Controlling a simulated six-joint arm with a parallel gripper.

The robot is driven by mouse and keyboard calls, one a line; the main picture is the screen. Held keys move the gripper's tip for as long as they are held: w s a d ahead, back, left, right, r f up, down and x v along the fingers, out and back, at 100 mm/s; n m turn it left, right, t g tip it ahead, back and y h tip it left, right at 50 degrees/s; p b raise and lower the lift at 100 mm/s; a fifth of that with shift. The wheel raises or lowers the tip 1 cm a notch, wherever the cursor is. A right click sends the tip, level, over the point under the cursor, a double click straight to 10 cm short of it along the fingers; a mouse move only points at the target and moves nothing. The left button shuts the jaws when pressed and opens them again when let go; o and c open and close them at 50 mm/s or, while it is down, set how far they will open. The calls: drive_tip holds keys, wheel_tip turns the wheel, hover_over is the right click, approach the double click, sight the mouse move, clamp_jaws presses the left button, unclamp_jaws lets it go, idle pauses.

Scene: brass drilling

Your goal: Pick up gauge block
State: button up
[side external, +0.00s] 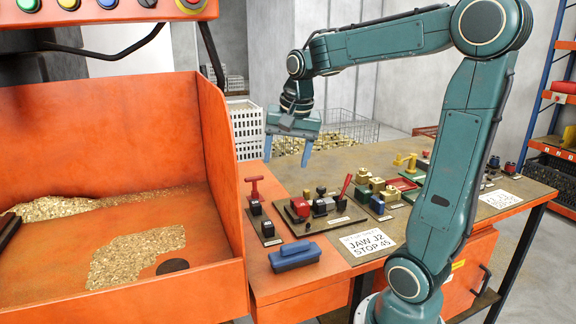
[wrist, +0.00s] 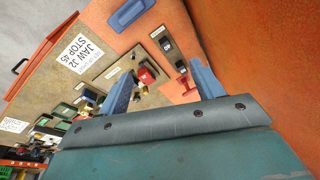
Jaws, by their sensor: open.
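My gripper (side external: 287,157) is open and empty, with its blue fingers pointing down above the back of the bench. In the wrist view its two fingers (wrist: 162,70) are spread wide, with nothing between them held. No item can be told for sure as the gauge block.
The orange machine tray (side external: 222,140) walls off the left side. A white printed card (side external: 367,243) lies on the bench. Brass parts stand farther right.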

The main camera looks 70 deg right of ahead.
drive_tip(key=w+d+f+m+g, duration=0.1)
drive_tip(key=d+f+m, duration=0.1)
drive_tip(key=d+m, duration=0.3)
drive_tip(key=w+d+f+m, duration=0.1)
drive_tip(key=d+f+m, duration=0.1)
drive_tip(key=d, duration=0.6)
drive_tip(key=m+g+y, duration=0.1)
drive_tip(key=m, duration=0.6)
hover_over(320, 201)
wheel_tip(320, 201, down, 6)
drive_tip(key=shift+f, duration=0.1)
drive_tip(key=shift+f, duration=0.1)
drive_tip(key=shift+f, duration=4.2)
drive_tip(key=shift+a+f, duration=0.1)
drive_tip(key=shift+f, duration=2.5)
